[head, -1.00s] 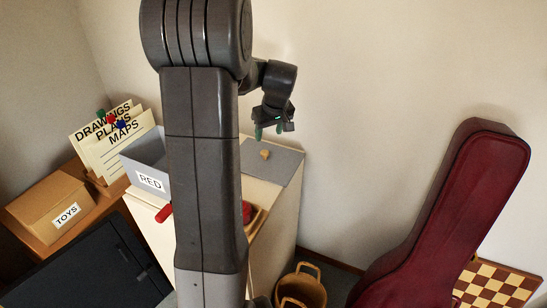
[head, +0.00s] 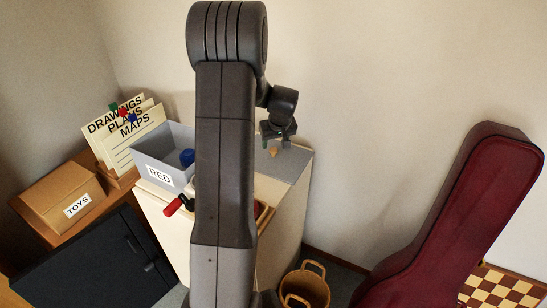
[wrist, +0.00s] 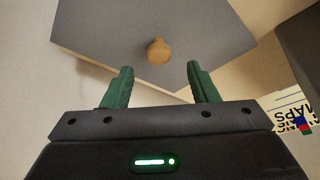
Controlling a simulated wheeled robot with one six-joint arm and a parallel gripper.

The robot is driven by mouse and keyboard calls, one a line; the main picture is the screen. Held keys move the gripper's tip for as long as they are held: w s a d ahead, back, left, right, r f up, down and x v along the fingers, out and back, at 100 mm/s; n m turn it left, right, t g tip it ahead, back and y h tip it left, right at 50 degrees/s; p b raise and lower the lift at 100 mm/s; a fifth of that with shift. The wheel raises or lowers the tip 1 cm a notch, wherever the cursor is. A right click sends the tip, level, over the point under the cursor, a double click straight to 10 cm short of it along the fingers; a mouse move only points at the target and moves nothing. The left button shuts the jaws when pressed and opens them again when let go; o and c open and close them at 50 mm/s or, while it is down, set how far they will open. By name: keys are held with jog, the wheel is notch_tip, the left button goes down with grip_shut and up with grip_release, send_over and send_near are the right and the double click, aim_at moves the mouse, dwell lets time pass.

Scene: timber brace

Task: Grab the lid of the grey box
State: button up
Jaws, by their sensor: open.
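The lid (head: 290,166) is a flat grey panel lying on the pale cabinet top, right of my arm. A small wooden knob (head: 273,153) stands on it. My gripper (head: 276,145) is open and empty, pointing down just above the knob in the head view. In the wrist view, the knob (wrist: 159,51) shows beyond and between the two green fingertips (wrist: 160,68), apart from both, with the lid (wrist: 215,35) behind. The grey box (head: 158,157), labelled RED, stands open at the cabinet's left, with a blue item (head: 187,157) inside. My arm hides part of the cabinet top.
A red-handled item (head: 174,206) lies in front of the grey box. The TOYS carton (head: 60,195) and a paper holder (head: 122,180) are at left. A wicker basket (head: 305,287) and a dark red instrument case (head: 440,225) stand right. The wall is behind.

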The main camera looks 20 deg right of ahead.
aim_at(274, 149)
jog(key=shift+p+x, duration=0.3)
jog(key=shift+x, duration=1.8)
jog(key=shift+s, duration=0.15)
